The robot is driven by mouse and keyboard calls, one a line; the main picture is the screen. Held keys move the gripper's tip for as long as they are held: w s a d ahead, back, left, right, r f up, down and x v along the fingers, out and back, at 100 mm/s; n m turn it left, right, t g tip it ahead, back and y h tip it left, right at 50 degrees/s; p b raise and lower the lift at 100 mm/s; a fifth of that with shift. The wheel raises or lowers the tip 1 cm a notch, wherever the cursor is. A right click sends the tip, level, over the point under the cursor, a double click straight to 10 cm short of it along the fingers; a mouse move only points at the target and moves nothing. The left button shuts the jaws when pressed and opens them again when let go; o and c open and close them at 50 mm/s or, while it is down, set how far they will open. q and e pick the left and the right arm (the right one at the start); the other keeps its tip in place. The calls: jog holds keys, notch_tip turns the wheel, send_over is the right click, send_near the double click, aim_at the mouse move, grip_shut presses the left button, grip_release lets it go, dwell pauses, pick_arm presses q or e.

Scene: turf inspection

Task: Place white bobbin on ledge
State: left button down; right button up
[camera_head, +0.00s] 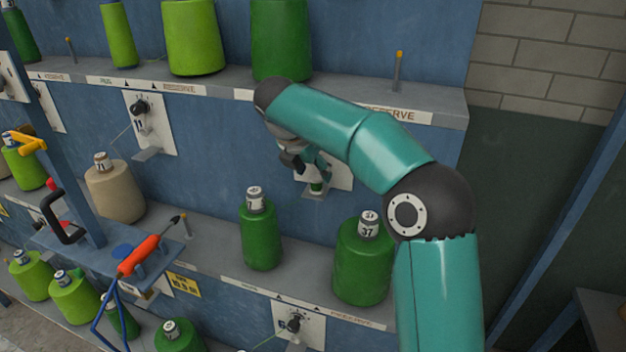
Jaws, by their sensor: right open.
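A cream bobbin (116,192) with a white top marked 71 stands upright on the middle ledge (203,243), at the left. It is the palest bobbin I see clearly; none is pure white. My right gripper (314,176) is open in front of the blue wall, above the middle ledge and well right of the cream bobbin. It is partly hidden by my right arm. A small green piece shows at its fingers, by a small grey bracket; I cannot tell whether they touch. My left gripper is out of view.
Dark green bobbins (261,233) stand on the middle ledge, one marked 37 (362,265) at right. The upper ledge (440,105) holds green bobbins and pegs. A tool stand with an orange-handled tool (139,256) stands in front at left. Bare ledge shows between the cream and green bobbins.

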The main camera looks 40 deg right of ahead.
jog(key=v, duration=0.8)
jog(key=shift+p, duration=0.45)
